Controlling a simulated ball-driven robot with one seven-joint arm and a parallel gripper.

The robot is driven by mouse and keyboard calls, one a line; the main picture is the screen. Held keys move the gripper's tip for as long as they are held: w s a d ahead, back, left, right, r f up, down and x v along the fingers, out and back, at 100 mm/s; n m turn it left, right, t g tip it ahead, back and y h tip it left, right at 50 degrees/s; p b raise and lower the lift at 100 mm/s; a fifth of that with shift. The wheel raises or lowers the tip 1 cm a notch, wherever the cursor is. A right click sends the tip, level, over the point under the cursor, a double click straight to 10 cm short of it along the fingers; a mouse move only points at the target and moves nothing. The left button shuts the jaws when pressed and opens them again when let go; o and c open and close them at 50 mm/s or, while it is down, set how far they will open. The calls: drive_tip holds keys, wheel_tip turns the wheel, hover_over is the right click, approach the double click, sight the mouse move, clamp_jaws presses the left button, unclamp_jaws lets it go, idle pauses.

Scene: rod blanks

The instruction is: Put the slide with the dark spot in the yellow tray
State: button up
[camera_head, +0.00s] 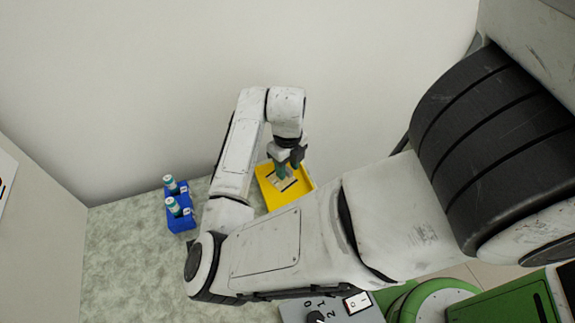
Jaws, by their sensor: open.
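The yellow tray (270,197) sits on the mottled grey-green bench near the back wall. My gripper (287,176) is over the tray, pointing down, with its jaws open. A pale slide-like piece (281,184) with a dark mark lies in the tray just under the fingertips. The fingers partly cover it, and I cannot tell whether they touch it. My arm hides the front part of the tray and the bench in front of it.
A blue rack (181,221) holds teal-and-white capped vials (173,206) to the left of the tray. A grey control box (330,309) with a knob and switch stands at the front. A green machine (500,301) is at the lower right. The bench at left front is clear.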

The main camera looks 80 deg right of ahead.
sight(288, 169)
wheel_tip(288, 169, up, 12)
idle(0.5)
drive_tip(key=shift+r, duration=0.1)
